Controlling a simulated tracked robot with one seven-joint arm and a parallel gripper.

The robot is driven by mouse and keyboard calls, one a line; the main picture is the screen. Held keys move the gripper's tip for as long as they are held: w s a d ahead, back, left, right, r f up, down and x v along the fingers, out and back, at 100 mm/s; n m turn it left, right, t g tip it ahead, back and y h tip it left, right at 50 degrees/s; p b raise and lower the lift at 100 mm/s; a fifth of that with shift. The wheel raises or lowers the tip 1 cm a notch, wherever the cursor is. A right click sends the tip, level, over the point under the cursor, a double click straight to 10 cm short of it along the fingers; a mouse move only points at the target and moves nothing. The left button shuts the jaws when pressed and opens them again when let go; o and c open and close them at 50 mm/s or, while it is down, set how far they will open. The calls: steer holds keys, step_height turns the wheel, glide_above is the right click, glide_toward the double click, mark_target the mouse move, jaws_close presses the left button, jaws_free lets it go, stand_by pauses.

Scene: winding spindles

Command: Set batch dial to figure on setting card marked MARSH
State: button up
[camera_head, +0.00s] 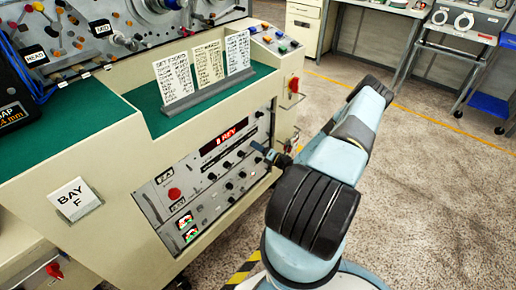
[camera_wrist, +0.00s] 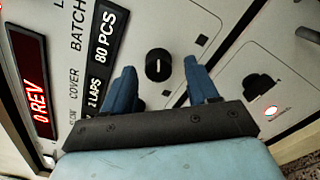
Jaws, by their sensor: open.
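In the wrist view a round black dial (camera_wrist: 158,65) with a pale pointer line sits on the grey panel, next to a black window reading 80 PCS (camera_wrist: 106,36), by the word BATCH (camera_wrist: 77,32). My gripper (camera_wrist: 161,80) is open, its two blue fingers on either side of the dial in the picture; contact cannot be told. In the head view my gripper (camera_head: 269,156) is at the panel's right part. Three white cards, left (camera_head: 173,78), middle (camera_head: 209,62) and right (camera_head: 238,51), stand in a grey holder; their lines are too small to read surely.
A red display (camera_wrist: 35,90) reads 0 REV, and a neighbouring window reads 2 LAPS (camera_wrist: 94,93). The panel (camera_head: 160,208) also bears a red button (camera_head: 174,194), small knobs and gauges. A red switch (camera_head: 293,85) is on the cabinet's side. Open floor (camera_head: 425,170) lies right.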

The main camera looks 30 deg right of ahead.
steer(key=shift+w+a, duration=0.2)
steer(key=shift+w, duration=0.2)
steer(key=c, duration=1)
